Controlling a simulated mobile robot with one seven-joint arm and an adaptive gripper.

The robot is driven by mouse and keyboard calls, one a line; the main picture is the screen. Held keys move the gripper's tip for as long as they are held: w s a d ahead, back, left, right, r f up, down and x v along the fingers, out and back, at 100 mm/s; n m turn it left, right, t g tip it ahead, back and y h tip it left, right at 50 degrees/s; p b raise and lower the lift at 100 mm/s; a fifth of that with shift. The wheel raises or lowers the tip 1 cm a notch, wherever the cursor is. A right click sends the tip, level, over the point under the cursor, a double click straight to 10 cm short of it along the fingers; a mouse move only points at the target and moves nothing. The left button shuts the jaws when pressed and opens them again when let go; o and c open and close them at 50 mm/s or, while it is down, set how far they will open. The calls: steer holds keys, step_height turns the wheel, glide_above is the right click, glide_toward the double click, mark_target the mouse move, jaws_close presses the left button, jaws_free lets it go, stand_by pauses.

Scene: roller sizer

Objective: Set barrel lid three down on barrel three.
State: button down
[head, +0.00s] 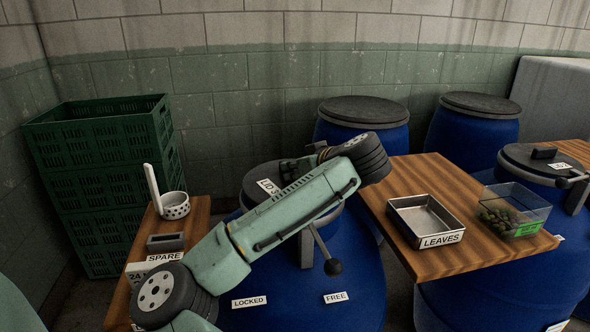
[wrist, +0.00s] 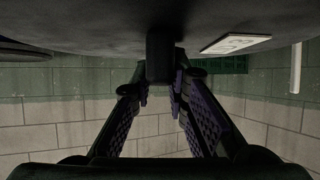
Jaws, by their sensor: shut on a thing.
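The dark round lid (head: 256,178) has a white label, partly hidden by my arm in the head view. In the wrist view the lid (wrist: 90,28) fills the top, with its knob (wrist: 160,58) between the fingers. My gripper (wrist: 160,88) is shut on that knob; in the head view it is mostly hidden behind my arm. The large blue barrel (head: 352,285) stands below the lid, with a black-knobbed lever (head: 333,267) between LOCKED (head: 249,301) and FREE (head: 336,297) labels. My arm hides its rim, so I cannot tell whether the lid touches it.
A lidded blue barrel (head: 553,200) stands at right. Two more lidded barrels stand behind. A wooden table holds a LEAVES tray (head: 395,203) and a clear box (head: 535,204). A left bench holds a perforated cup (head: 176,207). Green crates (head: 105,180) stand at left.

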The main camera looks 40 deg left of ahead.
steer(key=shift+f+b, duration=0.6)
steer(key=c, duration=1.6)
jaws_free()
steer(key=shift+o, duration=0.2)
steer(key=shift+r, duration=0.2)
steer(key=shift+r+p, duration=0.35)
steer(key=shift+p, duration=0.2)
steer(key=b+v, duration=0.1)
steer(key=v, duration=1.1)
steer(key=shift+r, duration=0.1)
